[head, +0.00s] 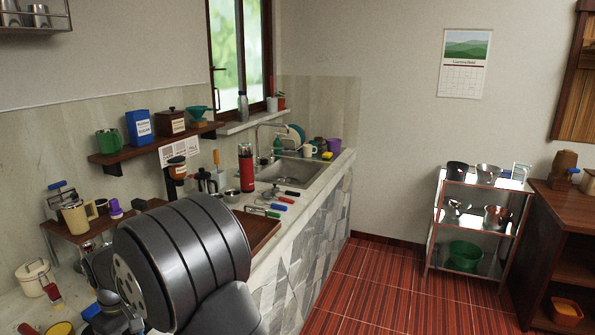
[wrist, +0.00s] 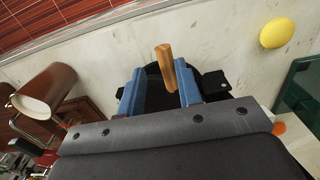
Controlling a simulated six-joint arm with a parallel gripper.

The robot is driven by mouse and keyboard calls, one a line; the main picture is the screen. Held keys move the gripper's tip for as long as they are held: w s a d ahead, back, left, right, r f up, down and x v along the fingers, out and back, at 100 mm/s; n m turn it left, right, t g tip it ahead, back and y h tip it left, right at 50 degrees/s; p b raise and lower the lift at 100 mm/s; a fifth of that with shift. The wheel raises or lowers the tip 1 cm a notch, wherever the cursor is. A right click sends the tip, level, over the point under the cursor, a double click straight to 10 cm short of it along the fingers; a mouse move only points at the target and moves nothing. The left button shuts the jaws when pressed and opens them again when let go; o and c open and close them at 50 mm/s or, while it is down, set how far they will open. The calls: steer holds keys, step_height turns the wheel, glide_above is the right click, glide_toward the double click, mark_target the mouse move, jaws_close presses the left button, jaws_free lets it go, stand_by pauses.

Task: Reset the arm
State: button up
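My gripper (wrist: 160,88) shows in the wrist view, with two blue fingers standing apart. A wooden handle (wrist: 165,65) shows between the fingers, with a dark round part behind it. Small gaps show on both sides of the handle, so the fingers do not look closed on it. I cannot tell how far below or beyond the fingertips it lies. In the head view, my dark arm link (head: 180,255) fills the lower left over the counter, and my gripper cannot be made out clearly there.
The wrist view shows a yellow round thing (wrist: 278,33), a brown cylinder (wrist: 45,90) and a green glassy thing (wrist: 302,88). The floor (head: 385,285) is clear.

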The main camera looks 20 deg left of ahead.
steer(key=w+r, duration=0.2)
steer(key=w, duration=0.5)
steer(key=w+r, duration=0.3)
steer(key=w, duration=0.4)
step_height(320, 180, up, 6)
steer(key=shift+m, duration=0.5)
steer(key=shift+w+d, duration=0.95)
steer(key=shift+d, duration=0.15)
steer(key=shift+w+d, duration=0.9)
steer(key=shift+d, duration=0.2)
